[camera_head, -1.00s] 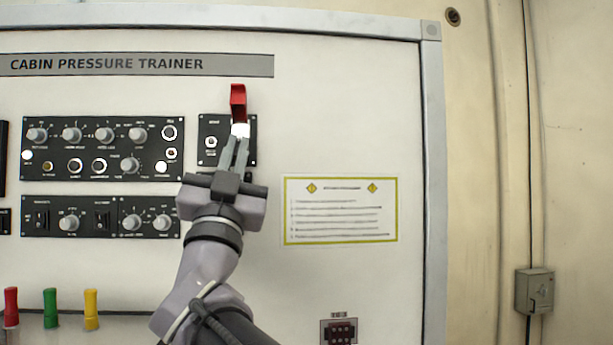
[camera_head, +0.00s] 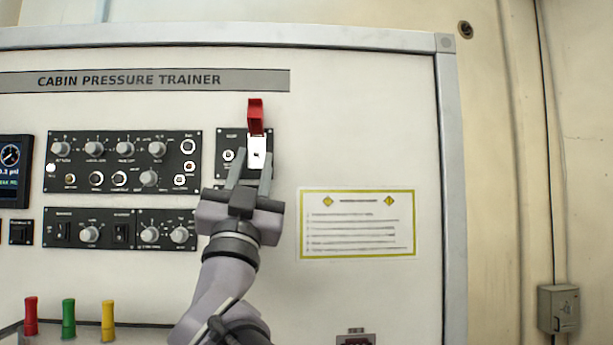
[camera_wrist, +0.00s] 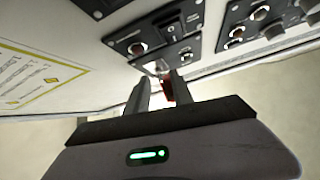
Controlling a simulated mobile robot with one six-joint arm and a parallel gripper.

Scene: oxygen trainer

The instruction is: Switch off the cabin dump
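The small black dump panel (camera_head: 226,140) is near the right end of the trainer face; its lettering is too small to read. On it, a red guard (camera_head: 255,115) stands raised above a white switch plate (camera_head: 257,150) with a small dark mark, likely the switch, whose position I cannot tell. My gripper (camera_head: 249,162) is open and empty, its fingers spread just below and left of the white plate; touching cannot be told. In the wrist view, the red guard (camera_wrist: 167,90) shows between the spread fingers.
Black knob panels (camera_head: 123,160) lie left of the gripper, with a small screen (camera_head: 13,168) farther left. A yellow-bordered notice (camera_head: 357,223) is on the right. Red, green and yellow levers (camera_head: 68,318) stand at lower left. The panel face right of the guard is bare.

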